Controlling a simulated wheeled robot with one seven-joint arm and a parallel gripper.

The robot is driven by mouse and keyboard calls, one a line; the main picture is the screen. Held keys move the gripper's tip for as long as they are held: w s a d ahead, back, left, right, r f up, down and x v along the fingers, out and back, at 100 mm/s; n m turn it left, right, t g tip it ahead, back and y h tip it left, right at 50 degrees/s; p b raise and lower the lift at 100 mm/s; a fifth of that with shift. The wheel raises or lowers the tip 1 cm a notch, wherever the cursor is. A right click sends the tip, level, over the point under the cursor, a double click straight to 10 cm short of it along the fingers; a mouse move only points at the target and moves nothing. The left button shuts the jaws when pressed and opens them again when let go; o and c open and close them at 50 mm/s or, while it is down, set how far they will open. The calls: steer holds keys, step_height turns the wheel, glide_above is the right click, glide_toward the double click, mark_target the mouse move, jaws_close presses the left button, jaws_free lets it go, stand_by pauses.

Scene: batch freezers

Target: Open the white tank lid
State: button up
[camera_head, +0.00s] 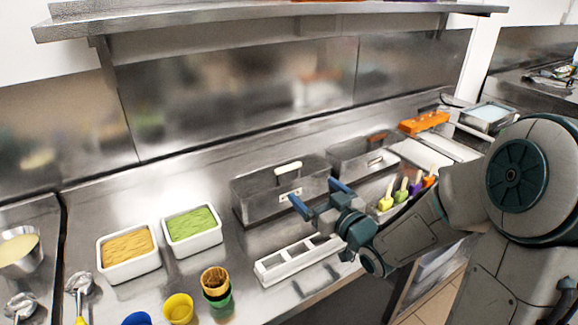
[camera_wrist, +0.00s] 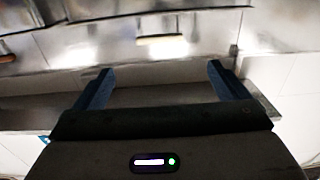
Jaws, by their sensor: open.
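The steel tank lid (camera_head: 262,184) with a white handle (camera_head: 288,167) lies flat on the left tank (camera_head: 265,208), and it looks closed. The white handle also shows in the wrist view (camera_wrist: 163,46), beyond my fingertips. My gripper (camera_head: 316,193) is open and empty, in front of the tank's right part, its fingers pointing toward the tank. In the wrist view my gripper (camera_wrist: 159,70) has its blue fingers spread wide, with nothing between them. The handle is apart from the fingers.
A second tank (camera_head: 350,163) with a brown handle (camera_head: 377,138) stands to the right. White tubs of orange (camera_head: 128,247) and green (camera_head: 191,222) ice cream stand left. A white holder (camera_head: 268,272), cups (camera_head: 215,283) and colourful spatulas (camera_head: 402,190) are near the front. A shelf (camera_head: 270,18) hangs above.

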mark_target(290, 168)
steer(key=p+x, duration=0.2)
steer(key=x, duration=1.1)
steer(key=shift+w, duration=0.1)
